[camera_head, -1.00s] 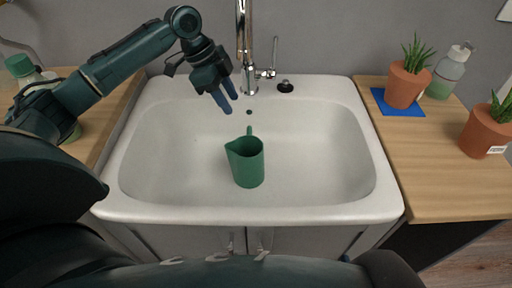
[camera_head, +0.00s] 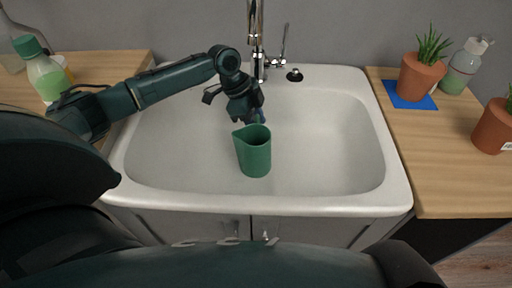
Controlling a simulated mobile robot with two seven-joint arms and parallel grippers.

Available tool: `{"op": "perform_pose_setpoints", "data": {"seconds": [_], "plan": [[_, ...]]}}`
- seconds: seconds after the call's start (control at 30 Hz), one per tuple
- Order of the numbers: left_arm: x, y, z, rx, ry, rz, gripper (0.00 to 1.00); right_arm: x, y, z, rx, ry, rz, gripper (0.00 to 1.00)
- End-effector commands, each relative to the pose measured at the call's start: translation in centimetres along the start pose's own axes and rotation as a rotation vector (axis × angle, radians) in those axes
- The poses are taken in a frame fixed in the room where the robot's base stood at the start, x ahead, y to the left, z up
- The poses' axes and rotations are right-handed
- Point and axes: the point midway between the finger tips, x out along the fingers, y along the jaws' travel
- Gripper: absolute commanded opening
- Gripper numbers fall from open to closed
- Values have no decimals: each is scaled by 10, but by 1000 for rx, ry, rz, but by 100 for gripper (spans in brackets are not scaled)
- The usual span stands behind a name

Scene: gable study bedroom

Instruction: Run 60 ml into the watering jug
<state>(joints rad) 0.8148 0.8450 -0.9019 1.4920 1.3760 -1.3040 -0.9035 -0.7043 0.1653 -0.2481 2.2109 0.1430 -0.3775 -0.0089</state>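The green watering jug (camera_head: 253,153) stands upright in the white sink (camera_head: 330,185), its spout toward the left. The chrome tap (camera_head: 256,35) rises at the back of the sink, with its lever (camera_head: 284,40) on the right side pointing up. No water stream shows. My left gripper (camera_head: 259,117) points down just behind the jug, at its far side where the handle was visible earlier. The jug and the hand hide most of the fingers and the handle, so I cannot tell whether they grip it. My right gripper is not in view.
A bottle with a green cap (camera_head: 46,78) stands on the left counter. The right counter (camera_head: 440,160) holds a potted plant (camera_head: 420,77) on a blue mat (camera_head: 409,101), a pump bottle (camera_head: 463,70) and another pot (camera_head: 494,127). The sink's right half is clear.

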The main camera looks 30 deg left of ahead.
Motion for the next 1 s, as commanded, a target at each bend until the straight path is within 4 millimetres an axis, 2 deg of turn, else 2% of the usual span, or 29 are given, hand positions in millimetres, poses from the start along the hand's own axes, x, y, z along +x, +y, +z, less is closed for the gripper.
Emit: {"op": "perform_pose_setpoints", "data": {"seconds": [0.27,0.73,1.0], "plan": [[6,0,0,0,0,0,38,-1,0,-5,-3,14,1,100],[5,0,0,0,0,-1,1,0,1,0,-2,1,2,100],[5,0,0,0,0,-1,0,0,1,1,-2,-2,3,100]]}}
